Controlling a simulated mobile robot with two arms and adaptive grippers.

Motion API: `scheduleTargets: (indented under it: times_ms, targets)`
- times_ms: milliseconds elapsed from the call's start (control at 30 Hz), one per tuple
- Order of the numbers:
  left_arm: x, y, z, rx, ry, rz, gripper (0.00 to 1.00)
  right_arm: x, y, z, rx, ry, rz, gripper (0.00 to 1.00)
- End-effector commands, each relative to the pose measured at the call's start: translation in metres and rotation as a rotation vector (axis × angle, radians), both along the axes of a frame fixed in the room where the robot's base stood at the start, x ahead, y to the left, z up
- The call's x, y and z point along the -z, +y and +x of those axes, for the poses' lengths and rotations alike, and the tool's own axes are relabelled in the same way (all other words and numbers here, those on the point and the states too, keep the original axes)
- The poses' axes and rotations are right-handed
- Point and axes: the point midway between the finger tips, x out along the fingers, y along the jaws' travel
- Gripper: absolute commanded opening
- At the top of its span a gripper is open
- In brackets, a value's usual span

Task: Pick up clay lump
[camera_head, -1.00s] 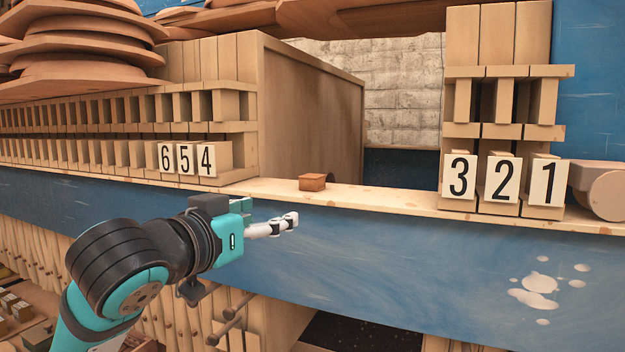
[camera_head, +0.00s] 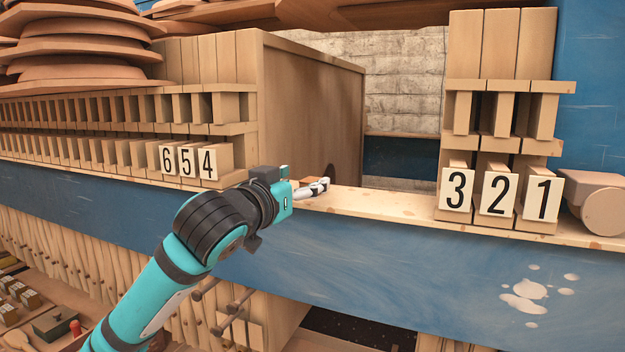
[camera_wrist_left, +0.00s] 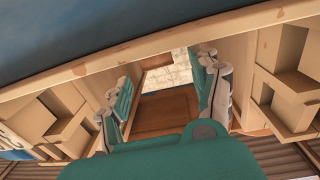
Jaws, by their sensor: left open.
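The clay lump (camera_head: 307,180) is a small reddish-brown block on the wooden ledge. In the head view it is mostly hidden behind my left gripper (camera_head: 317,189). In the left wrist view the brown block (camera_wrist_left: 165,113) shows between the two spread fingers, its near part cut off by the teal gripper body. My left gripper (camera_wrist_left: 165,98) is open, with one finger on each side of the block. I cannot tell whether either finger touches it. My right gripper is in neither view.
The ledge (camera_head: 385,207) is clear to the right, up to the blocks numbered 3, 2, 1 (camera_head: 498,194). A wooden cabinet (camera_head: 312,110) and blocks numbered 6, 5, 4 (camera_head: 188,161) stand to the left. A blue beam (camera_head: 420,262) runs below the ledge.

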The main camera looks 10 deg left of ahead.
Motion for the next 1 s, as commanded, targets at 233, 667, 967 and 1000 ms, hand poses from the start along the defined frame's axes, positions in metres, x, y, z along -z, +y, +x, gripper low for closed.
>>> scheduleTargets:
  times_ms: [233,667,967,1000]
  targets:
    - [0.002,-0.009,0.034,0.0,0.003,-0.001,0.63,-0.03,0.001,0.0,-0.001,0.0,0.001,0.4]
    - [0.007,-0.012,0.047,0.0,0.001,0.0,0.57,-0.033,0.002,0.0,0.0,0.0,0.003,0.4]
    - [0.007,-0.012,0.047,0.0,0.001,0.0,0.18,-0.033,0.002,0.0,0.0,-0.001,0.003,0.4]
    - [0.007,-0.012,0.047,0.0,0.001,0.0,0.12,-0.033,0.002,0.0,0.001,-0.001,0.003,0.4]
